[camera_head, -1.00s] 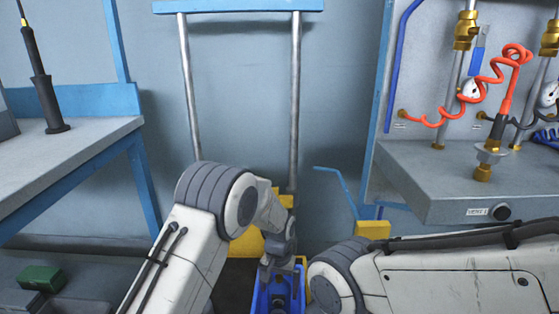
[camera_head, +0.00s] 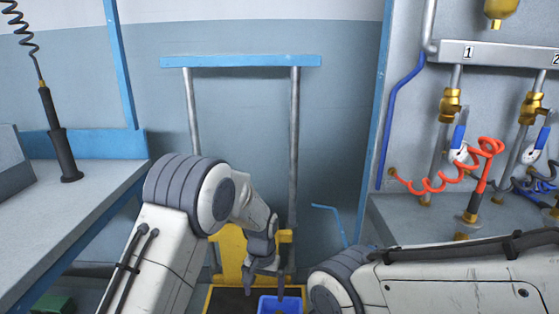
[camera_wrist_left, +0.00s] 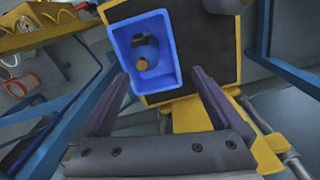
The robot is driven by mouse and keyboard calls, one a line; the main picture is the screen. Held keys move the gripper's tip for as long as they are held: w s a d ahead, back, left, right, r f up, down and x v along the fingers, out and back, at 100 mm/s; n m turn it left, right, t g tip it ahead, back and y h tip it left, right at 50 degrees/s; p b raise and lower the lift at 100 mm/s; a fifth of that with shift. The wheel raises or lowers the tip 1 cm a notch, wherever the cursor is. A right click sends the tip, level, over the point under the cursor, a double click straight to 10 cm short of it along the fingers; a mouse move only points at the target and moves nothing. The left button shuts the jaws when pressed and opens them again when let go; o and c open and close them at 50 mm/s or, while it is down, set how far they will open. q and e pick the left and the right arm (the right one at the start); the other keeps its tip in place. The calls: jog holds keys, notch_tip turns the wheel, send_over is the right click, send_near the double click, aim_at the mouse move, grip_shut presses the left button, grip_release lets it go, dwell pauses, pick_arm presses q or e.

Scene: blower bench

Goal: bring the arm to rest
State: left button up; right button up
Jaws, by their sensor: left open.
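My left arm comes in from the lower left in the head view. My left gripper (camera_head: 264,284) points down above a blue bin (camera_head: 283,305) and is open. In the left wrist view the two dark fingers (camera_wrist_left: 152,105) stand wide apart with nothing between them touching. The blue bin (camera_wrist_left: 172,78) lies beyond the fingertips and holds a round dark part (camera_wrist_left: 147,48) with a brass-coloured piece. My right arm crosses the lower right of the head view; its gripper is out of view.
The bin stands on a dark-topped yellow cart (camera_head: 229,258) with a blue handle bar (camera_head: 240,61). A grey workbench (camera_head: 70,205) is at the left. At the right is a panel with pipes, valves and a red coiled hose (camera_head: 487,147).

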pick_arm(q)
jog(key=s+a+r+p, duration=0.2)
jog(key=a+r+p, duration=0.2)
jog(key=r+p, duration=0.7)
jog(key=s+a+r+n+p, duration=0.1)
jog(key=a+r+p, duration=0.4)
jog(key=r+p, duration=0.7)
jog(key=s+a+r+n+p, duration=0.1)
jog(key=s+a+r+p, duration=0.3)
jog(key=r+p, duration=0.7)
jog(key=shift+a+r, duration=0.45)
jog(key=shift+r, duration=0.4)
jog(key=shift+d, duration=0.1)
